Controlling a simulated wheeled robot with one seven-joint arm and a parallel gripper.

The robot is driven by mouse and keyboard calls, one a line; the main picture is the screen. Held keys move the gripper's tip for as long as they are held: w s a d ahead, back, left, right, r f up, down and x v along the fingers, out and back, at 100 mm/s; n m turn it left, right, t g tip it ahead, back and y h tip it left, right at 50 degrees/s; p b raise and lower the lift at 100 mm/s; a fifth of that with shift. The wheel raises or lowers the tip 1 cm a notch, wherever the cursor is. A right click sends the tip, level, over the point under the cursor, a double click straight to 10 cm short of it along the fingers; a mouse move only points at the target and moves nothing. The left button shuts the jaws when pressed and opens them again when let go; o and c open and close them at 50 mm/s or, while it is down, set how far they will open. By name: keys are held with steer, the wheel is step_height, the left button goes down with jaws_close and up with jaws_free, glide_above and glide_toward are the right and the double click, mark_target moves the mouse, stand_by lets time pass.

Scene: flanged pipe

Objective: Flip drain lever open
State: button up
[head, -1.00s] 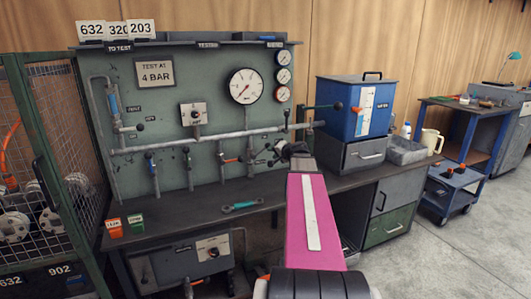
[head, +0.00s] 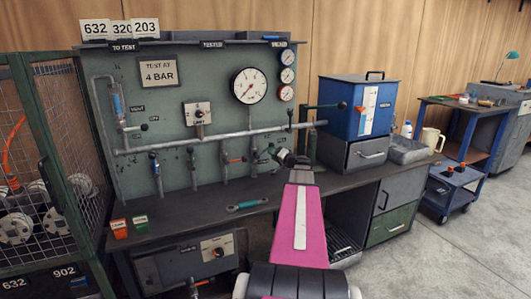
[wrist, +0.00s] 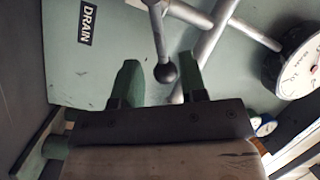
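The drain lever is a grey metal rod with a black ball knob (wrist: 166,71). It hangs beside a dark DRAIN label (wrist: 85,23) in the wrist view. My gripper (wrist: 158,82) is open, with one green finger on each side of the knob. A gap shows between the knob and each finger, so the knob is not clamped. In the head view my gripper (head: 281,156) is in front of the right part of the green panel (head: 170,115), and my arm and hand hide most of the lever there.
A grey horizontal pipe (head: 220,137) crosses the panel with several valves below it. A round gauge (head: 249,86) sits above. A green-handled wrench (head: 247,206) lies on the bench. A blue tank (head: 352,108) stands to the right. A wire cage (head: 35,160) stands at left.

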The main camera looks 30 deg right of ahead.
steer(key=shift+x, duration=2.6)
jaws_close()
